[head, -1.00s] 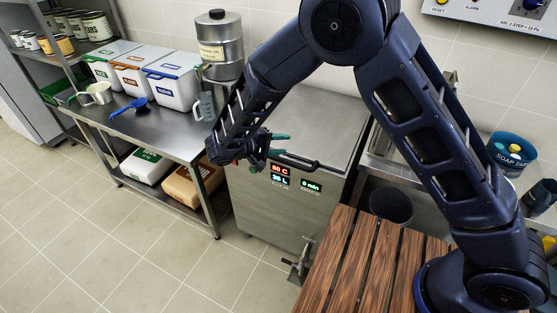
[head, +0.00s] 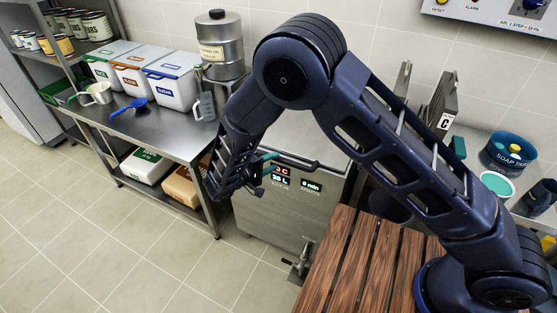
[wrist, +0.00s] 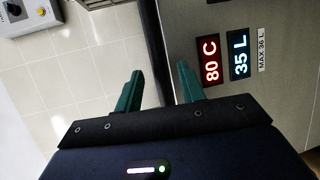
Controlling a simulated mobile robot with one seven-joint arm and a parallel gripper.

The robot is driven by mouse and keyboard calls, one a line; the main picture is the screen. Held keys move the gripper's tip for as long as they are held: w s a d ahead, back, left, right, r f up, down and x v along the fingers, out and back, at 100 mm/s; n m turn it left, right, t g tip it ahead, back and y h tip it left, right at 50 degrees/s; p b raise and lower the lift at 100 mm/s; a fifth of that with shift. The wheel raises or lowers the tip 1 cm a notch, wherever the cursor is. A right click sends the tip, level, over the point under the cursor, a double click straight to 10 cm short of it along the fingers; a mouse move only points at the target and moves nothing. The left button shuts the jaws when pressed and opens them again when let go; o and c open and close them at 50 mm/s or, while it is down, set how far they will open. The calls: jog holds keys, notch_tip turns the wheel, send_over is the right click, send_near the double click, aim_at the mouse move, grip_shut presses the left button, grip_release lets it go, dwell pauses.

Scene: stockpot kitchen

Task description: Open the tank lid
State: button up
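The steel tank (head: 270,215) stands in the middle of the head view, with a lit front panel. Its flat lid (head: 325,132) looks shut. The lid's dark bar handle (head: 298,160) runs along the front edge, partly hidden by my arm. My gripper (head: 268,160) is at the left end of the handle, in front of the panel. In the wrist view the teal fingers of my gripper (wrist: 160,67) are apart, and the dark handle (wrist: 150,40) passes between them in the picture. I cannot tell whether either finger touches it.
A steel table (head: 150,125) with lidded bins (head: 173,90) and a metal canister (head: 218,45) stands to the left. A wooden slatted surface (head: 340,265) is in front at right. A drain tap (head: 300,268) sticks out low on the tank. A blue soap tub (head: 512,150) is at right.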

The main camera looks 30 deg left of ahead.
aim_at(279, 160)
jog(key=shift+x, duration=1.7)
jog(key=shift+c, duration=0.5)
grip_shut()
